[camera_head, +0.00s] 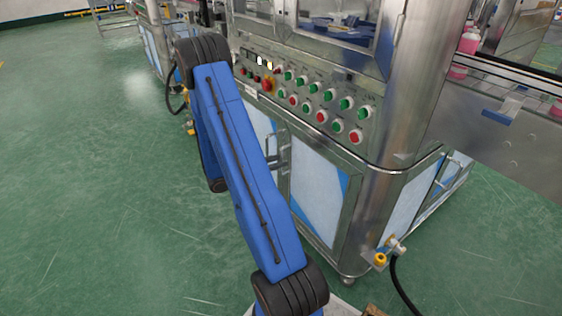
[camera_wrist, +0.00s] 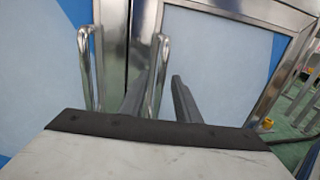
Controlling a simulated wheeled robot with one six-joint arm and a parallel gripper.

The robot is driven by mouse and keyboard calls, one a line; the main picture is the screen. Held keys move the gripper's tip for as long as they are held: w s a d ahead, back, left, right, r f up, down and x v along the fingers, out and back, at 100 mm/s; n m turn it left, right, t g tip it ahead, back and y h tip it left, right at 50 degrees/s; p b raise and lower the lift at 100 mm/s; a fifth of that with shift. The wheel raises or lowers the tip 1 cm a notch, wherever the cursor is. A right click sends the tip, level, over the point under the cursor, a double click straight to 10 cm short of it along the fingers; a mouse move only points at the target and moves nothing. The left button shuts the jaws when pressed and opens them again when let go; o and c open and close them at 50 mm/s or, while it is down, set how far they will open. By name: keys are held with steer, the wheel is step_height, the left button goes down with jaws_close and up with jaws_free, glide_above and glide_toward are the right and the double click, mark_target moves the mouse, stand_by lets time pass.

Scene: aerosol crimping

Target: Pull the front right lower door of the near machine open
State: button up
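The near machine's front right lower door (camera_head: 318,195) is a pale panel with blue corners in a steel frame, and it looks closed. In the wrist view this door (camera_wrist: 225,60) fills the right side, with its upright bar handle (camera_wrist: 162,55) at its left edge. My gripper (camera_wrist: 159,80) is open at the handle. One dark finger is left of the bar and the other is right of it, with a gap to the right finger. I cannot tell whether either finger touches the bar. In the head view, my blue arm hides the gripper.
A button panel (camera_head: 310,95) is above the doors. A yellow valve with a black hose (camera_head: 382,258) is at the machine's right corner. Green floor (camera_head: 90,200) is clear to the left.

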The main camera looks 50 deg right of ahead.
steer(key=shift+x, duration=0.8)
jaws_close()
